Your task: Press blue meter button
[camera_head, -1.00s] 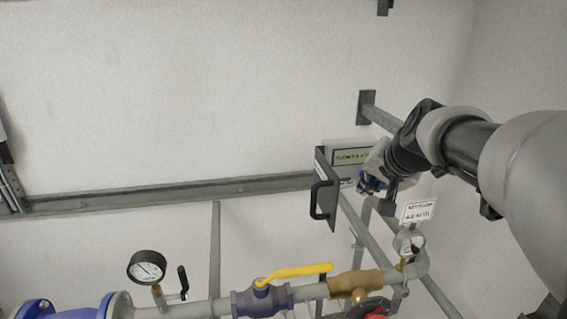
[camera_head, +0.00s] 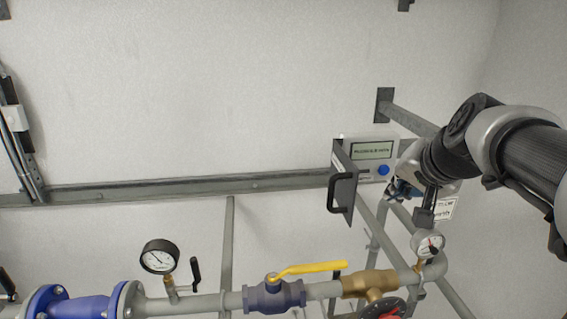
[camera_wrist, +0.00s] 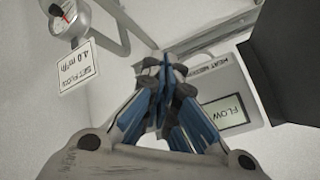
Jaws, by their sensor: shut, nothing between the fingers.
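The heat meter (camera_head: 350,178) is a light grey box on the wall frame with a lit greenish display (camera_head: 371,150). Its round blue button (camera_head: 383,170) shows uncovered below the display in the head view. My gripper (camera_head: 390,190) is shut and empty, with its fingertips just below and right of the button. I cannot tell the exact gap. In the wrist view the closed fingertips (camera_wrist: 166,64) lie left of the meter (camera_wrist: 238,122), whose display (camera_wrist: 224,112) starts with "FLOW". The button is not visible there.
A dark panel with a black handle (camera_head: 336,195) stands at the meter's left. A pipe with a yellow-handled valve (camera_head: 310,268), a gauge (camera_head: 160,257) and a small gauge (camera_head: 428,245) runs below. A white "SET FLOW" sign (camera_wrist: 76,68) is close by.

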